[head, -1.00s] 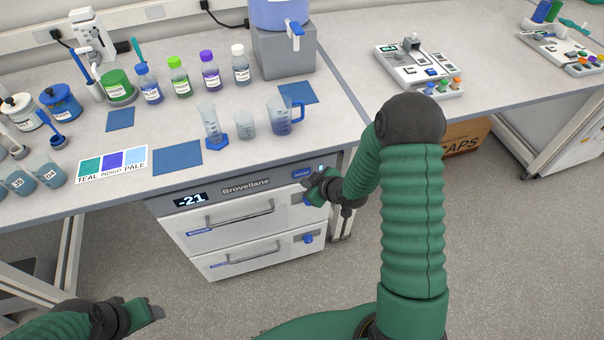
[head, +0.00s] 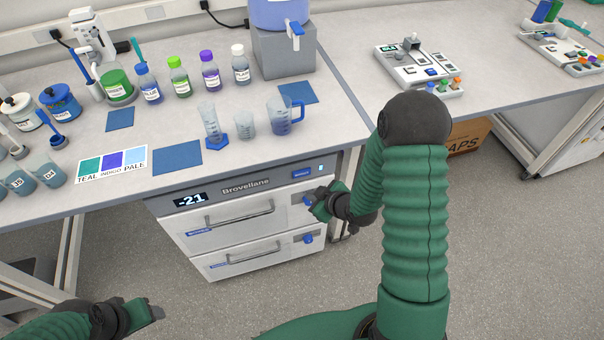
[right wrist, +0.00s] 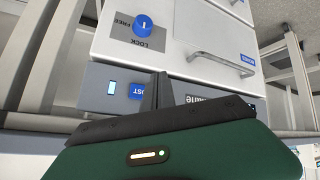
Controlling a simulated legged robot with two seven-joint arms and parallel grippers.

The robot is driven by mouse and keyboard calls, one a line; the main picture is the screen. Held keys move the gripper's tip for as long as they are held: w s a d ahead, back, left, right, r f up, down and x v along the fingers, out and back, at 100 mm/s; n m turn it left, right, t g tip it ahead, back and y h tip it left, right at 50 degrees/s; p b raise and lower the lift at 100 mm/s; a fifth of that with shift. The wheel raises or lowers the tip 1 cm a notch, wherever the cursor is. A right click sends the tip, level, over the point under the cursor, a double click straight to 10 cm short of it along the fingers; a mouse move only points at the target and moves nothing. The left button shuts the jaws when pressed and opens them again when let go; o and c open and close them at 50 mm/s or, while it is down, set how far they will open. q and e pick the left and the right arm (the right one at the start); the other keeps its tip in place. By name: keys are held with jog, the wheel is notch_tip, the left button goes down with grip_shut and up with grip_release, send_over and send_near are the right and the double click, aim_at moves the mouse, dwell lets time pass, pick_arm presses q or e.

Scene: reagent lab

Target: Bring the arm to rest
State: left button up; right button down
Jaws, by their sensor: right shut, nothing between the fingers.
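My right arm, green with dark joints, comes in from the lower right. Its gripper (head: 321,205) is shut and empty, in front of the right side of the white Brovellane drawer unit (head: 238,238), near the upper blue knob. In the right wrist view the fingers (right wrist: 163,90) are together, in front of the unit's dark control strip, with the blue lock knob (right wrist: 143,24) beyond. My left gripper (head: 153,311) shows at the lower left over the floor; its jaws are too unclear to read.
The bench (head: 190,130) above the unit holds several bottles, a measuring jug (head: 285,116), a graduated cylinder (head: 211,127) and blue mats. Both drawers are closed. A brown box (head: 468,137) stands under the right bench. Floor at the lower right is clear.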

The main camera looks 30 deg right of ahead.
jog(key=shift+r, duration=0.1)
jog(key=s+a+r+m+g+p, duration=0.2)
jog(key=s+a+r+m+g, duration=0.2)
jog(key=s+a+r, duration=0.7)
jog(key=s+r+g, duration=0.1)
jog(key=s+g, duration=0.1)
jog(key=shift+s+r+m+g+h+p, duration=0.35)
jog(key=shift+r+m+g+h, duration=0.05)
jog(key=shift+a, duration=0.15)
jog(key=shift+a, duration=0.15)
